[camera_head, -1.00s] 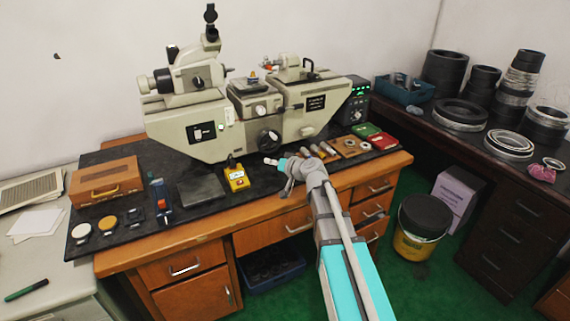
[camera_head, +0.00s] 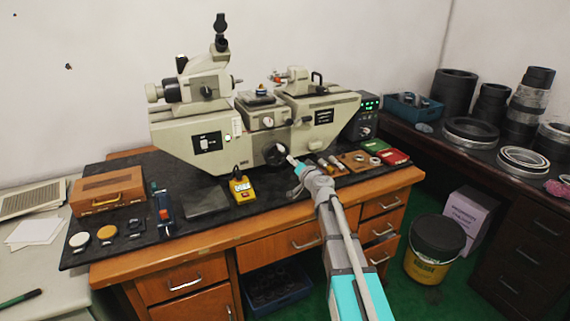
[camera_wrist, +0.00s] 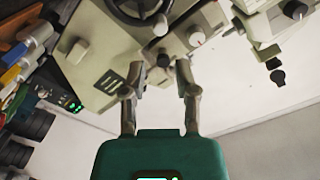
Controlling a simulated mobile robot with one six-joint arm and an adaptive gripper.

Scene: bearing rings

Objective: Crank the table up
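The grey-beige measuring machine (camera_head: 190,140) stands on the bench. Its small table (camera_head: 256,97) sits in the middle between the two housings. A black handwheel (camera_head: 272,154) is on the machine's front below that table. A dark wheel (camera_wrist: 132,12) with a pale knob (camera_wrist: 160,25) shows at the top edge of the wrist view. My gripper (camera_head: 292,161) is close in front of the handwheel, at its right side. In the wrist view my gripper (camera_wrist: 159,66) has its two fingers apart, with nothing held between them. Contact with the wheel cannot be told.
A yellow box (camera_head: 241,189) and a dark plate (camera_head: 206,200) lie on the black bench top (camera_head: 150,237). Small metal parts, a wooden board (camera_head: 357,161) and a red case (camera_head: 394,156) lie to the right. A display unit (camera_head: 367,118) stands beside the machine.

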